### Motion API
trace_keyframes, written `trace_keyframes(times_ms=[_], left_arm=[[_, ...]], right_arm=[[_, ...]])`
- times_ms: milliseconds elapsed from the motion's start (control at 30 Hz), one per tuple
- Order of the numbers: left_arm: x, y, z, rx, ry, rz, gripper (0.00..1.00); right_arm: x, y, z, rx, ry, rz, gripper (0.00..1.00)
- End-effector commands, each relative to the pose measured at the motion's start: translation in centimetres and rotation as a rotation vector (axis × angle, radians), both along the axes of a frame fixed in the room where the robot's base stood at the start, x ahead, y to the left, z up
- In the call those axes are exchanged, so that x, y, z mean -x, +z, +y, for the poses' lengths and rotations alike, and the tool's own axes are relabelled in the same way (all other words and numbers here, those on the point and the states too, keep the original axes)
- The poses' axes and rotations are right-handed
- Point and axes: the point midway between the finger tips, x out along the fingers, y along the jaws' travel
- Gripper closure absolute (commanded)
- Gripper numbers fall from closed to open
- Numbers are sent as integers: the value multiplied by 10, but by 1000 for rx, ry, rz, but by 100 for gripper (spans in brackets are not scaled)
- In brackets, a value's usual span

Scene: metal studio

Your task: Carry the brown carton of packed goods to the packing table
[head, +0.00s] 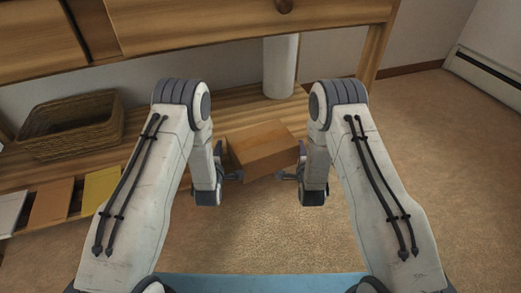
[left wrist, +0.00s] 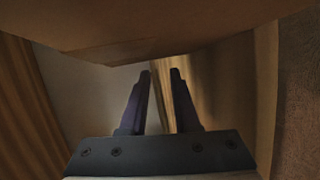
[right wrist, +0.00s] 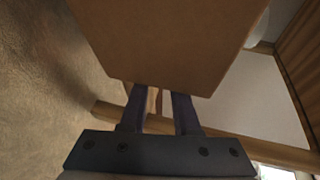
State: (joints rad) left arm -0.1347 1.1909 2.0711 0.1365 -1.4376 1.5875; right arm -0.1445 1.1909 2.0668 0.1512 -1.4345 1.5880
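The brown carton (head: 262,146) is between my two grippers, tilted in the head view, over the front edge of the low wooden shelf. Its face fills the top of the left wrist view (left wrist: 150,25) and of the right wrist view (right wrist: 165,40). My left gripper (head: 240,176) is at its left side, fingers parted with an empty gap. My right gripper (head: 280,175) is at its right side, fingers also parted, tips at the carton's lower edge. I cannot tell whether the carton rests on the shelf. I cannot identify the packing table.
A wicker basket (head: 70,125) stands on the low shelf (head: 150,150) at left. Several flat folders, one of them orange (head: 50,202), lie at its front edge. A white cylinder (head: 280,66) stands behind the carton. A wooden desk (head: 230,30) spans above. Carpet is clear at right.

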Motion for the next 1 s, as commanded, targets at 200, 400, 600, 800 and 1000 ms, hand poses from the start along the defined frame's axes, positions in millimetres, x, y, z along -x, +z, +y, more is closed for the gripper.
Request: trace_keyframes(times_ms=[200, 400, 600, 800, 1000], left_arm=[[-1, 1, -5, 0, -9, -4, 70], [-1, 2, -6, 0, -13, -6, 70], [-2, 6, -7, 1, -15, -8, 70], [-2, 23, -7, 1, -15, -9, 70], [-2, 44, -7, 1, -14, -7, 70]], right_arm=[[1, 0, 7, -1, 18, 0, 70], [1, 0, 9, -2, 22, 0, 70], [1, 5, 9, -2, 22, -1, 70], [1, 21, 9, -3, 22, -1, 70], [1, 43, 9, -3, 21, -2, 70]])
